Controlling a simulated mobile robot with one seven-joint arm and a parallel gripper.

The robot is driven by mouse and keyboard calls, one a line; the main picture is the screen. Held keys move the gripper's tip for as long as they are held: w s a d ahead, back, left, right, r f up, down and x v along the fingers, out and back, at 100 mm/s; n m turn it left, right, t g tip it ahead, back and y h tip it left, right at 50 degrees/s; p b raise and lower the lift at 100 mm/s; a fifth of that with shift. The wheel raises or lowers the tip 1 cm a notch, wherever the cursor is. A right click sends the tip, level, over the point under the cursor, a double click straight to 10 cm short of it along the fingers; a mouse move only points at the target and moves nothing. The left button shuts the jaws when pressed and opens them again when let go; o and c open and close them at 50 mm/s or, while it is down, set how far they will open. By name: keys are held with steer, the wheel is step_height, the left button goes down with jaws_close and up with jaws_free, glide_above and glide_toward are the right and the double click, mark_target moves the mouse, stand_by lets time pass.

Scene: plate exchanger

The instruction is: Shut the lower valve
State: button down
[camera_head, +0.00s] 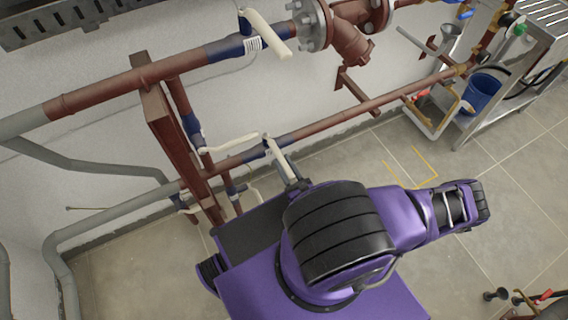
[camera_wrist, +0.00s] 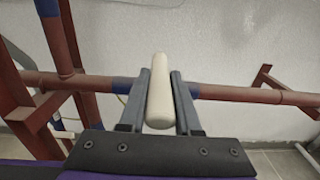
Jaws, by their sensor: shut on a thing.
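The lower valve sits on the lower horizontal red-brown pipe (camera_head: 335,122), where the pipe has a blue section. Its cream handle (camera_head: 270,146) is partly hidden by my gripper (camera_head: 290,170) in the head view. In the wrist view, the cream handle (camera_wrist: 160,92) lies between the two grey fingers of my gripper (camera_wrist: 161,78), which is shut on it. There the handle appears to run across the line of the pipe (camera_wrist: 235,93). The valve body is mostly hidden behind the handle and fingers.
An upper pipe (camera_head: 130,83) carries another valve with a cream handle (camera_head: 266,32). A red-brown upright post (camera_head: 172,140) and another cream handle (camera_head: 228,143) stand left of my gripper. A blue bucket (camera_head: 480,92) stands at the right.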

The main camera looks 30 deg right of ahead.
steer(key=shift+w+a+r, duration=0.1)
steer(key=shift+r, duration=0.05)
steer(key=c, duration=0.6)
jaws_free()
steer(key=shift+s, duration=0.5)
steer(key=s, duration=0.5)
steer(key=s+a, duration=0.1)
steer(key=s, duration=0.5)
steer(key=s+b, duration=0.1)
steer(key=s, duration=0.4)
steer(key=shift+s+a, duration=0.2)
steer(key=shift+a, duration=0.05)
steer(key=shift+w, duration=0.1)
steer(key=w, duration=0.5)
steer(key=w+d, duration=0.1)
steer(key=w, duration=0.5)
steer(key=w+p, duration=0.1)
steer(key=w, duration=0.5)
steer(key=shift+d, duration=0.3)
